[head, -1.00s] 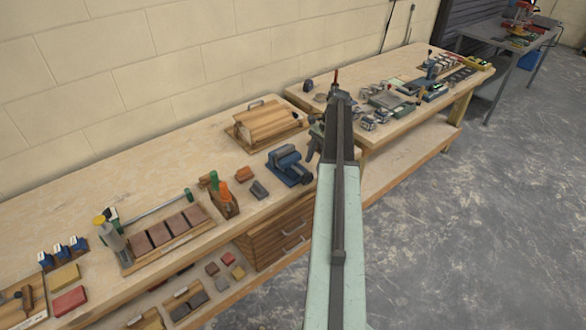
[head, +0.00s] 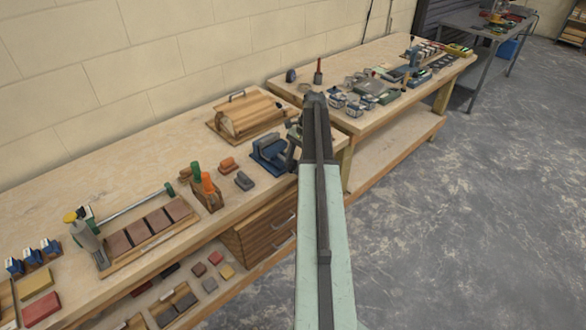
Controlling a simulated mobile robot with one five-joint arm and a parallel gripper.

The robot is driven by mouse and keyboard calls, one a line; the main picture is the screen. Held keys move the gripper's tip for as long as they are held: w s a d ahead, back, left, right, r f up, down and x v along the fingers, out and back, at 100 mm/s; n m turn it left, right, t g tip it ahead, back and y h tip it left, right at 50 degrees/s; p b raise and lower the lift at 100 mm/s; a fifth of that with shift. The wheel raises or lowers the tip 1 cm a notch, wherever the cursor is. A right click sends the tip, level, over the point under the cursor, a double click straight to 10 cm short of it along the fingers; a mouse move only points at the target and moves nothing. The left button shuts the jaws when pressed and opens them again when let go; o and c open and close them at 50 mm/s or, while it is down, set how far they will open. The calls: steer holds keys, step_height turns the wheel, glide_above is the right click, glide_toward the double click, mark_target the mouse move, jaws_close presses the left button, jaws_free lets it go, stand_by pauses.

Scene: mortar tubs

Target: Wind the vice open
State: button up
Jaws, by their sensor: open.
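The blue vice (head: 266,153) stands on the near wooden workbench, close to its front edge, left of my arm. Its right side, where my wrist overlaps it in the picture, is partly hidden. I cannot make out its handle. My gripper (head: 291,153) hangs from the end of my arm, just right of the vice in the picture. It is open, and nothing shows between its fingers. Whether it touches the vice I cannot tell.
A wooden bread-bin-like box (head: 246,113) stands behind the vice. A second bench (head: 385,115) with many small items stands right. Open floor (head: 450,220) lies at right.

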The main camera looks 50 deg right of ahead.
jaws_close()
steer(key=shift+a, duration=0.1)
